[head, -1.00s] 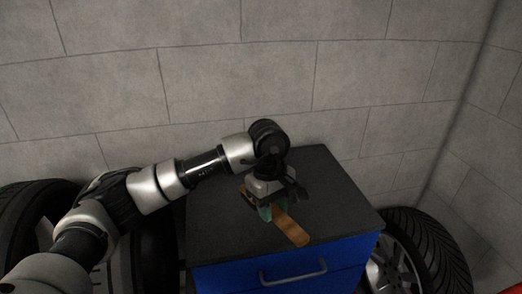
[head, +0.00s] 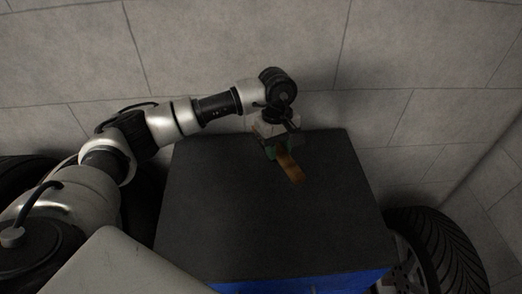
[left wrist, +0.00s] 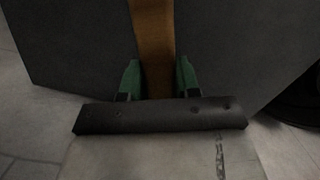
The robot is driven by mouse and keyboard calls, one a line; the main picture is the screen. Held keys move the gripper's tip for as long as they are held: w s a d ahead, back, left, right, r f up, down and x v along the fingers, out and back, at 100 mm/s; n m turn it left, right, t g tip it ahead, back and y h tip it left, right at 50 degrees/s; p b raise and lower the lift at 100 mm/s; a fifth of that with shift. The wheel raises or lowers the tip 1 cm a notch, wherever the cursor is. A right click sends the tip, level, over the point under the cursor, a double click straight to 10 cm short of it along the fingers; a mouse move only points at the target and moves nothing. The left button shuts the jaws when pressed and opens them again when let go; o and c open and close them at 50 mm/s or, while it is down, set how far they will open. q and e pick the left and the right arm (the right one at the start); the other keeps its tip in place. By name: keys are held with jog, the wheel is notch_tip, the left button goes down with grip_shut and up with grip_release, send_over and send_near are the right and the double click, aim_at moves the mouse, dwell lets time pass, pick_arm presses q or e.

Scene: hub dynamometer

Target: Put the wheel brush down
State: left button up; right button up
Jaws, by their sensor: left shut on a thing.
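The wheel brush (head: 291,168) shows as a flat orange-brown bar. My left gripper (head: 274,151), with green fingers, is shut on it near the far edge of the dark top of the blue cabinet (head: 245,215). In the left wrist view the bar of the brush (left wrist: 153,40) runs up between the two green fingers (left wrist: 157,82), over the dark top. The rest of the brush is hidden by the gripper. I cannot tell whether the brush touches the top. My right gripper is not in view.
The cabinet top is otherwise bare, with wide free room in its middle and front. A grey block wall (head: 230,50) stands close behind. A tyre on a rim (head: 438,245) stands right of the cabinet; dark tyres (head: 28,172) stand at the left.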

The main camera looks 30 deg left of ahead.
aim_at(262, 147)
pick_arm(q)
jog(key=a+f, duration=0.1)
jog(key=a, duration=0.2)
jog(key=w+a+f+p, duration=0.1)
jog(key=shift+a+f, duration=0.25)
jog(key=shift+f, duration=0.1)
jog(key=shift+a+f, duration=0.15)
jog(key=shift+a, duration=0.05)
notch_tip(262, 147, down, 4)
jog(key=shift+r+p, duration=0.25)
jog(key=shift+p, duration=0.65)
jog(key=shift+f, duration=0.3)
jog(key=shift+f+b, duration=0.25)
jog(key=shift+b, duration=0.15)
jog(key=o, duration=0.5)
jog(key=shift+r, duration=0.1)
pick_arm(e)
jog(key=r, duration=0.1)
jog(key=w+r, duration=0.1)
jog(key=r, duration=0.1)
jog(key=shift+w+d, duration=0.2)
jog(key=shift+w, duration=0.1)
pick_arm(q)
jog(key=shift+o, duration=0.2)
